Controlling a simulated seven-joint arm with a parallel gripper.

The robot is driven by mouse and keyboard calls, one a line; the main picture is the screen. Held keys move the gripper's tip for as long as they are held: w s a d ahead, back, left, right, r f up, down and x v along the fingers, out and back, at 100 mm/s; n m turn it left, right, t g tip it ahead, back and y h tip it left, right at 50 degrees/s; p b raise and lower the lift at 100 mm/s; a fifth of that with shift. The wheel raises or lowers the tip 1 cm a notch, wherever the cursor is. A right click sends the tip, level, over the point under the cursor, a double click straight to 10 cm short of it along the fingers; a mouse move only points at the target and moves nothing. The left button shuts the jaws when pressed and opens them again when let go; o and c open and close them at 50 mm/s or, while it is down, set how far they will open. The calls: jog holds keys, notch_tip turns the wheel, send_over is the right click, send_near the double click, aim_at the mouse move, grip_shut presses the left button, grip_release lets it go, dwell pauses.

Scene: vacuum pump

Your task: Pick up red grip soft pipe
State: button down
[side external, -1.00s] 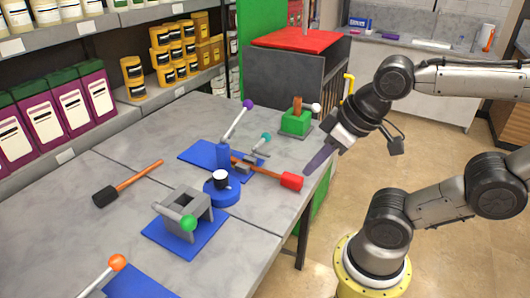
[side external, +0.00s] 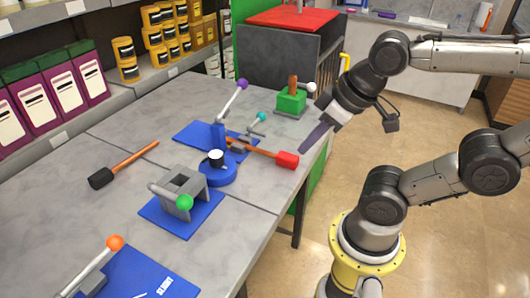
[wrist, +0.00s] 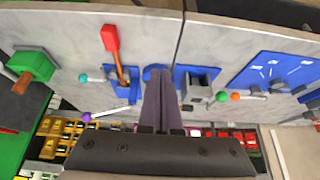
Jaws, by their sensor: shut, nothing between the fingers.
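The red grip soft pipe has a red block grip (side external: 287,159) at the end of a thin orange pipe. It lies across a blue plate near the right edge of the table, its other end by a blue upright part. The grip also shows in the wrist view (wrist: 110,38), left of my fingers. My gripper (side external: 304,147) is shut and empty, its purple-grey fingers pointing down-left near the red grip in the side view. The closed fingertips show in the wrist view (wrist: 165,72). I cannot tell the exact gap between them and the grip.
A black-grip orange pipe (side external: 101,178) lies at left. A grey clamp with a green knob (side external: 184,202), a blue round base (side external: 217,175) and a purple-knob lever (side external: 242,84) stand nearby. A green block (side external: 291,102) stands behind. Bare table lies at front right.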

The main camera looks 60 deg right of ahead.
dwell(0.3)
jog(key=shift+c, duration=2)
grip_release()
